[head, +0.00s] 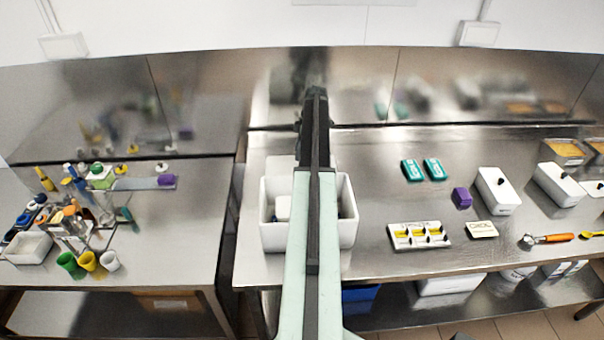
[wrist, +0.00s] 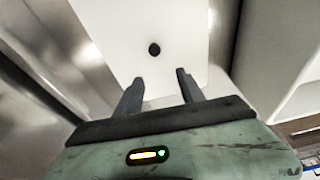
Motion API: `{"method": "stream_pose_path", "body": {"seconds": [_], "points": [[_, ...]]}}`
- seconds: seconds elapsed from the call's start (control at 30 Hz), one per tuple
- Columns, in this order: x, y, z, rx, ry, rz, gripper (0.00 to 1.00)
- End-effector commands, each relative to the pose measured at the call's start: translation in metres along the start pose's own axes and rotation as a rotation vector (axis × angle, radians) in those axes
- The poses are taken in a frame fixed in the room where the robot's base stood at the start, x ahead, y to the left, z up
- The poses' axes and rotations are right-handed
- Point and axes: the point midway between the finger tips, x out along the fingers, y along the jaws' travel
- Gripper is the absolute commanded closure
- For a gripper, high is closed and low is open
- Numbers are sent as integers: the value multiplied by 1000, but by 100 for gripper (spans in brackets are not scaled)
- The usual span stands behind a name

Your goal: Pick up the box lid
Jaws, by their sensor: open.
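A white lid-like panel (wrist: 115,25) with a round black knob fills the upper middle of the wrist view. My gripper (wrist: 160,78) is open, its two dark fingers apart and pointing toward the knob, which lies just beyond the fingertips. Nothing is held between them. In the head view my arm runs up the middle, and I cannot make out the fingers there. A white bin (head: 275,238) stands behind my arm, partly hidden by it, with a white item (head: 283,206) inside. I cannot tell for sure whether that item is the panel in the wrist view.
The left table (head: 180,230) is crowded. A gap separates the tables.

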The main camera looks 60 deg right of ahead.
Motion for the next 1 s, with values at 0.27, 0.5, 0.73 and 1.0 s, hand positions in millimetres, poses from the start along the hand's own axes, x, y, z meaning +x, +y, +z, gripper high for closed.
{"method": "stream_pose_path", "body": {"seconds": [0.27,0.5,0.73,1.0], "points": [[-5,11,36,-32,13,12,54],[20,10,35,-32,12,12,54],[34,6,36,-31,11,12,54],[72,3,36,-30,11,12,54]]}}
